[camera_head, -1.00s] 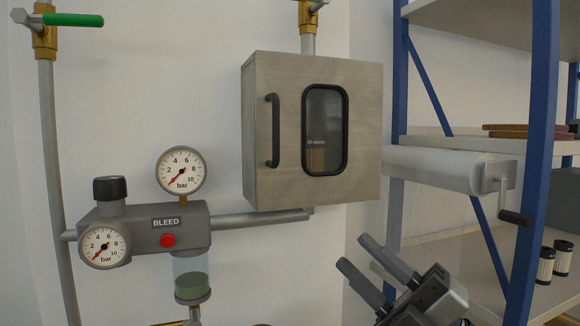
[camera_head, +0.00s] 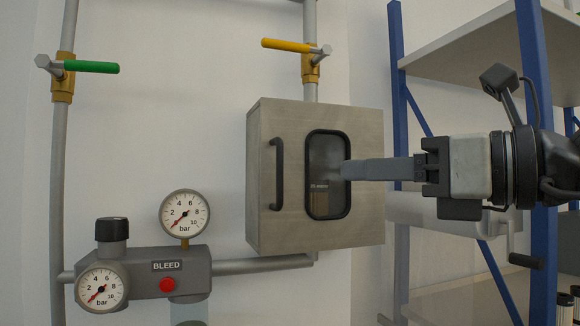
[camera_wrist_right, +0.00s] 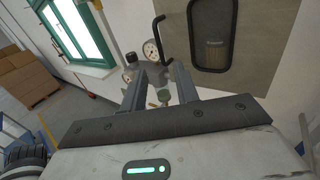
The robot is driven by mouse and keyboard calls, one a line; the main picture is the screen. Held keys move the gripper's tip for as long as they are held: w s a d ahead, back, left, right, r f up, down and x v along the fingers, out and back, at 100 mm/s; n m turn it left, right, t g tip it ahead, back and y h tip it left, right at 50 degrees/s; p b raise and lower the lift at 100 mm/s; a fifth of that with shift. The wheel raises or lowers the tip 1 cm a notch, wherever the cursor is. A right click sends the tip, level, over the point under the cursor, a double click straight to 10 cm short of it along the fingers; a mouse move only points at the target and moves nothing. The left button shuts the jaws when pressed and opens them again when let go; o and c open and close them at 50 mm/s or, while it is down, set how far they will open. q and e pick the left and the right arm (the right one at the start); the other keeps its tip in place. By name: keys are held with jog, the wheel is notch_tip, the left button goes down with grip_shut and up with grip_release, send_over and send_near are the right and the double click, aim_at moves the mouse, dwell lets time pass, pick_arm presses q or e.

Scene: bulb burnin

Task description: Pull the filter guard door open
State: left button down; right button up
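The filter guard is a grey box whose door (camera_head: 268,225) is shut, with a black-framed window (camera_head: 326,200) in it. A black vertical bar handle (camera_head: 278,175) is on the door's left side; it also shows in the right wrist view (camera_wrist_right: 158,32). My right gripper (camera_head: 345,170) reaches in from the right, its fingers in front of the window and to the right of the handle. In the right wrist view its two fingers (camera_wrist_right: 160,72) are apart with nothing held between them. The handle shows beyond the fingertips. My left gripper is not in view.
A pipe with a yellow-handled valve (camera_head: 287,45) runs above the box. A green-handled valve (camera_head: 90,67) is at the left. The bleed manifold (camera_head: 150,280) with two gauges sits lower left. A blue-framed shelf (camera_head: 545,200) stands at right. The wall left of the handle is free.

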aim_at(282, 172)
jog(key=p+x, duration=0.2)
jog(key=x, duration=0.9)
jog(key=shift+w+a, duration=0.15)
grip_shut()
